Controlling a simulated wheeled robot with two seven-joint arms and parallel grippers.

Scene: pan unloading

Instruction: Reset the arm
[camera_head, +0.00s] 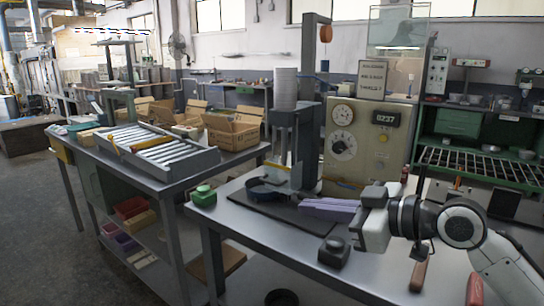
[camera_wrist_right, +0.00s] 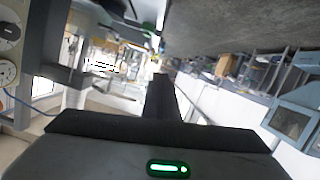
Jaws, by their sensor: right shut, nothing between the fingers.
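My right gripper (camera_head: 362,213) is above the right part of the near metal table (camera_head: 238,216) in the head view and points left. Its dark fingers (camera_wrist_right: 161,84) are together and hold nothing in the right wrist view. A lavender ridged shape (camera_head: 328,207) shows just left of the gripper body; I cannot tell whether it touches the gripper. A small dark blue pan (camera_head: 263,190) sits on a dark mat (camera_head: 270,211), left of and apart from the gripper. My left gripper is not in view.
A machine with dials (camera_head: 347,130) stands behind the gripper. A black knobbed block (camera_head: 333,252) and a green object (camera_head: 204,195) are on the table. A second table (camera_head: 170,180) bears a tray of metal bars (camera_head: 205,161) and cardboard boxes (camera_head: 234,131). The table's front is mostly clear.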

